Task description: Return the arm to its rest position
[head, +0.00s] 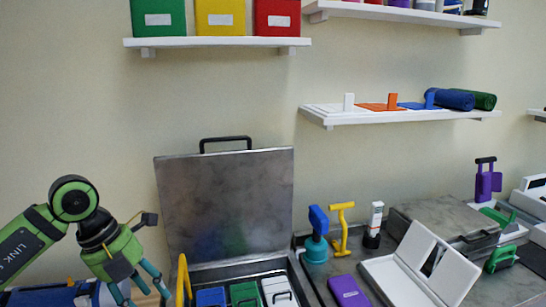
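My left arm, green and black, comes in from the left edge. Its gripper (141,287) points down near the bottom edge, left of the open metal case. The teal fingers stand apart with nothing seen between them, so it looks open; the tips are close to the frame's lower edge. My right arm and gripper are not in view.
The metal case (225,200) has its lid up and holds blue, green and white items. A yellow handle (183,278) stands close to my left gripper. Right of the case are a purple box (348,291), a white open case (415,268) and several upright tools. Shelves line the wall.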

